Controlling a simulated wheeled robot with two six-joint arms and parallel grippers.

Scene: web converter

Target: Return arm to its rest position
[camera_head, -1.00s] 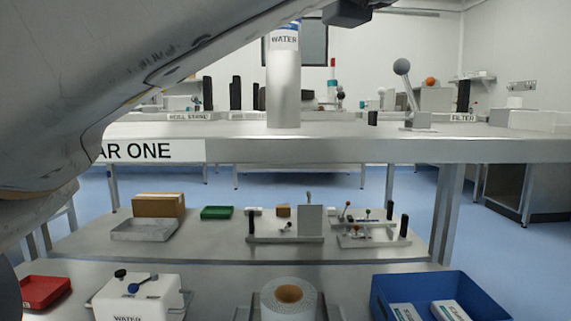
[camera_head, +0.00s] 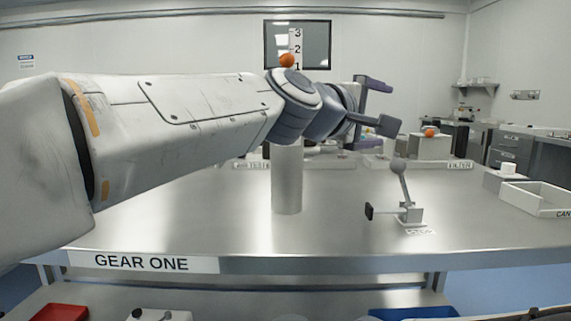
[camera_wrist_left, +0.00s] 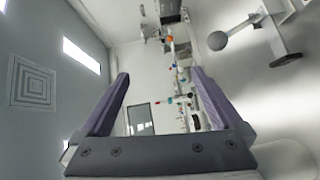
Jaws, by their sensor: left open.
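My left arm (camera_head: 175,120) comes in from the left and stretches across the view above the bench labelled GEAR ONE (camera_head: 240,238). My left gripper (camera_head: 386,115) is raised above the bench, right of the middle. Its jaws are open and empty; the wrist view shows the two purple fingers apart (camera_wrist_left: 158,75) with nothing between them. A grey metal cylinder (camera_head: 287,185) stands upright on the bench, its top hidden behind my arm. My right gripper is out of view.
A ball-topped lever (camera_head: 405,195) stands on the bench right of the cylinder. A white bin (camera_head: 535,197) sits at the far right. Below the bench edge are a red tray (camera_head: 60,312) and a blue bin (camera_head: 415,313). The bench's left front is clear.

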